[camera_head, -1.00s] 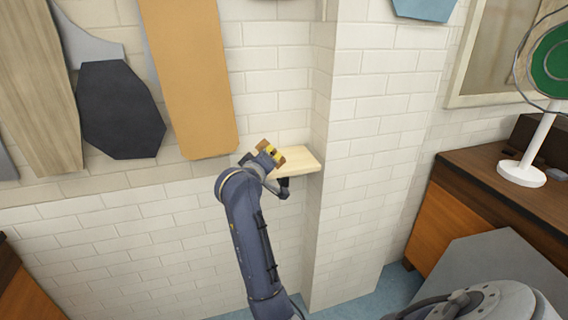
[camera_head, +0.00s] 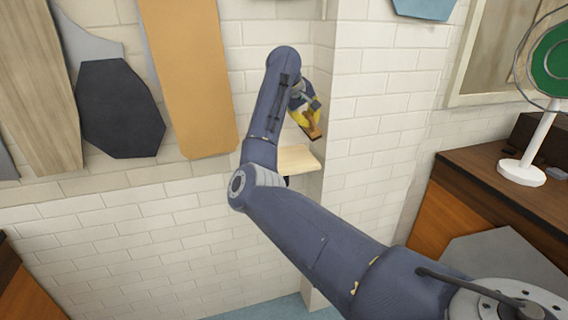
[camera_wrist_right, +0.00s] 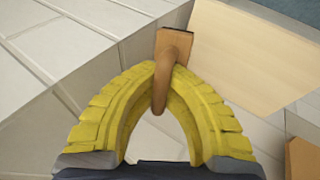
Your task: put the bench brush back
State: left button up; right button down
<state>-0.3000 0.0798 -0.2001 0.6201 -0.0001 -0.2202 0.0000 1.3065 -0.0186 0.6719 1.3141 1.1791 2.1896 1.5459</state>
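The bench brush is a brown wooden piece (camera_head: 313,127) in the head view, below and right of my right gripper's yellow fingers (camera_head: 299,109). In the right wrist view the yellow fingers (camera_wrist_right: 165,72) close around its slim brown handle (camera_wrist_right: 161,88), with a flat brown end (camera_wrist_right: 174,42) beyond them. A pale wooden shelf (camera_head: 298,159) sits in the wall corner, and the brush is above it and apart from it in the head view. The shelf also fills the upper right of the wrist view (camera_wrist_right: 250,55). The bristles cannot be made out. My left gripper is out of view.
A white brick pillar (camera_head: 365,120) stands right of the shelf. An orange-tan board (camera_head: 193,80) and a dark panel (camera_head: 119,110) are on the wall at left. A brown cabinet (camera_head: 480,170) with a green-centred fan (camera_head: 550,65) is at right.

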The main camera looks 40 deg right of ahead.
jog(key=w+a+r+n+g+y, duration=0.1)
jog(key=w+a+r+n+y, duration=0.2)
jog(key=a+r, duration=0.55)
jog(key=a+x, duration=0.1)
jog(key=x, duration=0.5)
jog(key=a+f+x, duration=0.1)
jog(key=x, duration=0.5)
jog(key=a+x, duration=0.2)
jog(key=x, duration=0.4)
jog(key=shift+w+a+f, duration=0.1)
jog(key=shift+a, duration=0.05)
jog(key=shift+f, duration=0.1)
jog(key=c, duration=1.6)
grip_release()
jog(key=v, duration=1.2)
jog(key=shift+w, duration=0.15)
